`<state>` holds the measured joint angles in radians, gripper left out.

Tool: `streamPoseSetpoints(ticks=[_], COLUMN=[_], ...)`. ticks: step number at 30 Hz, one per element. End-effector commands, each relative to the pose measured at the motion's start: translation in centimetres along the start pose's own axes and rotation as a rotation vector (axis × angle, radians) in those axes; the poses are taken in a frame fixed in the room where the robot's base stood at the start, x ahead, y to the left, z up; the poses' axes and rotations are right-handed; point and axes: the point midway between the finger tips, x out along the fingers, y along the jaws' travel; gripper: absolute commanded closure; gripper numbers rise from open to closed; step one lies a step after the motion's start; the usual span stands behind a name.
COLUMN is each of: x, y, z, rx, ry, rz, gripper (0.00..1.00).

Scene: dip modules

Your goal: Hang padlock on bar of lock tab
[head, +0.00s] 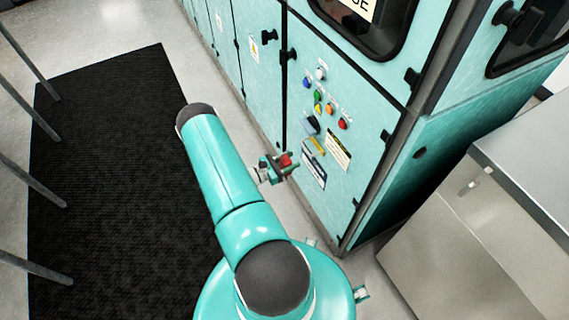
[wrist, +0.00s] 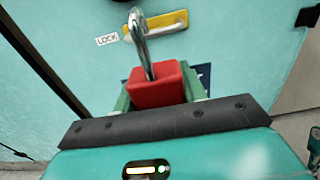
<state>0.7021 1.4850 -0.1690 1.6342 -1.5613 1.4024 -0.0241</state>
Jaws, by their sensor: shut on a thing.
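The red padlock (wrist: 158,88) is held between the green fingers of my gripper (wrist: 160,92), with its silver shackle pointing up, away from the gripper. The padlock also shows small in the head view (head: 286,160), where my gripper (head: 283,166) is beside the teal cabinet front. The lock tab (wrist: 160,20) is a yellow plate with a silver bar, at the top of the wrist view. The shackle overlaps the left part of the bar in the picture; I cannot tell whether they touch. In the head view the yellow tab (head: 319,147) sits just right of my gripper.
A LOCK label (wrist: 107,39) is left of the tab. The teal cabinet (head: 380,165) carries coloured buttons (head: 318,97) and black handles above the tab. A steel cabinet (head: 465,235) stands at right. A black mat (head: 110,170) covers open floor at left.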

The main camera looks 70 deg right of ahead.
Motion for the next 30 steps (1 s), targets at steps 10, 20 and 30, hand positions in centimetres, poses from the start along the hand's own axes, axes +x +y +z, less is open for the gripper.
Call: streamPoseSetpoints(ticks=[10,20,30], x=[2.6,5.0,7.4], y=[0.0,0.0,0.0], z=[0.0,0.0,0.0], rx=[0.000,0.000,0.000], ry=[-0.001,-0.001,0.000], rz=[-0.001,-0.001,-0.001], gripper=[0.84,0.84,0.84])
